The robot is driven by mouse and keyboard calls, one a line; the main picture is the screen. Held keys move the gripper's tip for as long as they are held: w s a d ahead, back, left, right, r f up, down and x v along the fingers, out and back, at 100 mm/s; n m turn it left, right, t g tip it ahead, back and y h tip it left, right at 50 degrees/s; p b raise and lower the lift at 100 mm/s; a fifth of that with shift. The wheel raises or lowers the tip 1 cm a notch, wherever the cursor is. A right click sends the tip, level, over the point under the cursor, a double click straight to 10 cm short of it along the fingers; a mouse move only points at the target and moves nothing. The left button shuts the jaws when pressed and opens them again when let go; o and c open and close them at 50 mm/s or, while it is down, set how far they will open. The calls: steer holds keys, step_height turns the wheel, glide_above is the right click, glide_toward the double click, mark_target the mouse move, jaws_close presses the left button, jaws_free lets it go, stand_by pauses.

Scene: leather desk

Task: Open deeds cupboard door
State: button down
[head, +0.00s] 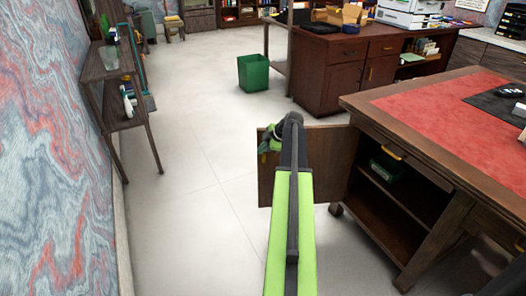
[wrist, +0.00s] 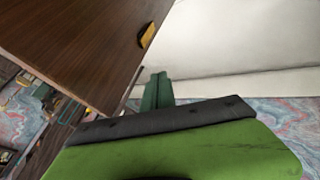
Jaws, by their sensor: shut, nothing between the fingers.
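The deeds cupboard door (head: 331,158) stands wide open, swung out to the left of the desk's cupboard (head: 400,215). The cupboard's interior shows with shelves and a dark green item (head: 386,170) inside. My gripper (head: 270,140) is in front of the door's outer left part and hides some of it. In the wrist view the door is a brown panel (wrist: 85,40) with a yellow handle (wrist: 147,35). My gripper's green fingers (wrist: 157,90) are together and empty, apart from the handle. Whether they touch the door cannot be told.
The red leather desk top (head: 440,115) is at right, with a yellow drawer handle (head: 391,151) below its edge. A green bin (head: 253,74) and a second wooden desk (head: 330,75) stand behind. A narrow shelf table (head: 117,85) lines the left wall. The pale floor between is clear.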

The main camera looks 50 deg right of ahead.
steer(key=s+a+r+p, duration=0.3)
steer(key=s+r+p, duration=0.5)
steer(key=s, duration=0.1)
steer(key=shift+a, duration=0.25)
